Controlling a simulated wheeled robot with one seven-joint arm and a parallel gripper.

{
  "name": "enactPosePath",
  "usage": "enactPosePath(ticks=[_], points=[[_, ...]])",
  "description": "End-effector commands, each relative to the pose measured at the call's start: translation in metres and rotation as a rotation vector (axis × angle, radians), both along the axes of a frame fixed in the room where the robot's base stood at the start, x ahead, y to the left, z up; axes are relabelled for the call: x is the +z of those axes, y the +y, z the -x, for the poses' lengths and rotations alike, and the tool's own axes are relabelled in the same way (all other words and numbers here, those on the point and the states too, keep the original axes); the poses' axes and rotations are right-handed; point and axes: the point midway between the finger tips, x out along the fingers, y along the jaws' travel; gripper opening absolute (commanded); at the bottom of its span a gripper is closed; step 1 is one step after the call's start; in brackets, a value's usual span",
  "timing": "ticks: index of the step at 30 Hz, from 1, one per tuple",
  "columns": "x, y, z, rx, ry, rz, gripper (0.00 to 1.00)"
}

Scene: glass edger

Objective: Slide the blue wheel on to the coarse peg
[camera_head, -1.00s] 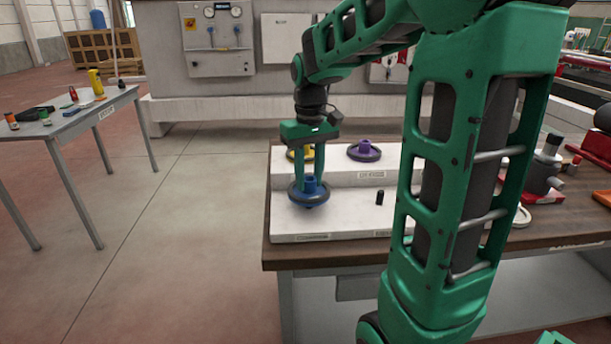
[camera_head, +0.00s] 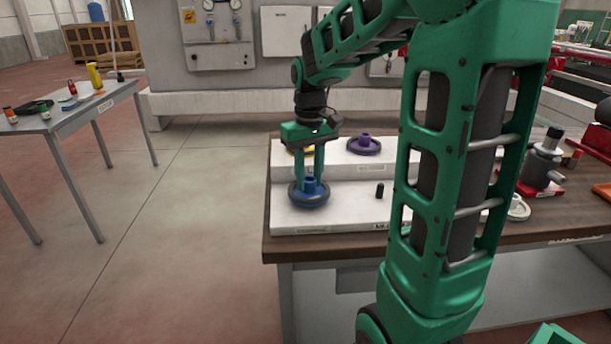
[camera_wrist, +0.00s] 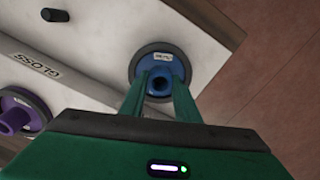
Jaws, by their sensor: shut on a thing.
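The blue wheel (camera_head: 309,194) has a dark rim and a raised blue hub, and is at the left of the white rack's front step. It also shows in the wrist view (camera_wrist: 159,62), with a dark hole in its hub. My gripper (camera_head: 312,179) points down and is shut on the hub, one finger on each side. The wheel looks level and at or very close to the step; I cannot tell whether it touches. No peg shows under it. A label (camera_head: 313,230) on the step's front below the wheel is too small to read surely.
A bare black peg (camera_head: 380,190) stands on the front step to the right. A purple wheel (camera_head: 364,145) and a partly hidden yellow wheel (camera_head: 296,151) sit on the raised back step. My arm hides the rack's right end. A side table (camera_head: 75,113) stands at the left.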

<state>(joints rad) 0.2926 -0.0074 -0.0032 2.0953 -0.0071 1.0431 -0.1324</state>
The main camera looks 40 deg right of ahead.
Motion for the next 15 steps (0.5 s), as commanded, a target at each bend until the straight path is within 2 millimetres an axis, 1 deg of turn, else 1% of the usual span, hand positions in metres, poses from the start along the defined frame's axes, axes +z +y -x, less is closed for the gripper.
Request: enactPosePath(ticks=[15], points=[[-0.0106,0.0,-0.0003,0.0,-0.001,0.0,0.0]])
